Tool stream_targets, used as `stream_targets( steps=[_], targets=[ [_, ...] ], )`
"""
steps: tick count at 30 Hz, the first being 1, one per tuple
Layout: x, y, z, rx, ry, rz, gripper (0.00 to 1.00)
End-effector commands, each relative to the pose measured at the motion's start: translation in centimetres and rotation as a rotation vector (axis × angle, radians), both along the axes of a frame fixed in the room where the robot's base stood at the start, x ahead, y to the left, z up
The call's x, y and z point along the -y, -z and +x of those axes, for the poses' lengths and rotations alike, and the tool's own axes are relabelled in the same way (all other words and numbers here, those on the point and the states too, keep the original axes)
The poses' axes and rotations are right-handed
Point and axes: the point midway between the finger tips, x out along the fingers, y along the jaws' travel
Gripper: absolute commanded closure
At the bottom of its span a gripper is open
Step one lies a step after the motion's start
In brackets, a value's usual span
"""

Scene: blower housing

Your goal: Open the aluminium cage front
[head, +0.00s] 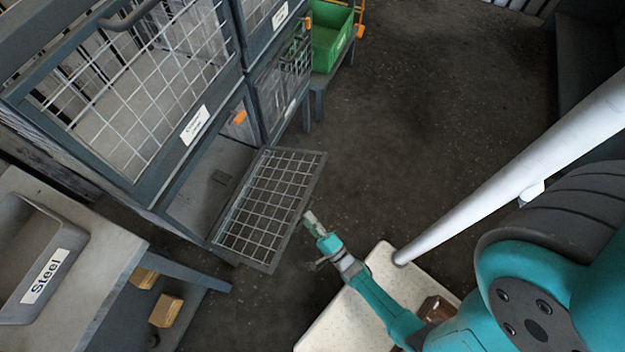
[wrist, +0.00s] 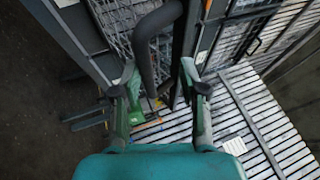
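A mesh cage front (head: 265,205) in a grey frame stands out from the lower compartment of the cage rack in the head view. The space behind it is uncovered. No readable label shows on it, so I cannot tell if it is the aluminium one. My gripper (head: 314,224) is beside its right edge. In the wrist view my gripper (wrist: 160,90) has its fingers apart. A dark curved handle (wrist: 152,45) shows between and beyond the fingers, with no clear contact. Whether the handle belongs to this front is unclear.
A larger mesh front (head: 140,90) with a white label covers the upper cage. A green bin (head: 328,45) stands at the back. A grey tray labelled Steel (head: 35,255) sits on a table at the left. The dark floor (head: 430,120) right of the rack is clear.

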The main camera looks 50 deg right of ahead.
Motion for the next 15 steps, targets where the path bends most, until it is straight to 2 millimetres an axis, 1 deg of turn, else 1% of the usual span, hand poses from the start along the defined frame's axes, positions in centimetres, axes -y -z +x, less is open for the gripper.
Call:
stream_targets(
  steps=[15],
  targets=[
    [-0.9,2.7,-1.3,-0.001,-0.001,0.001,0.61]
  ],
)
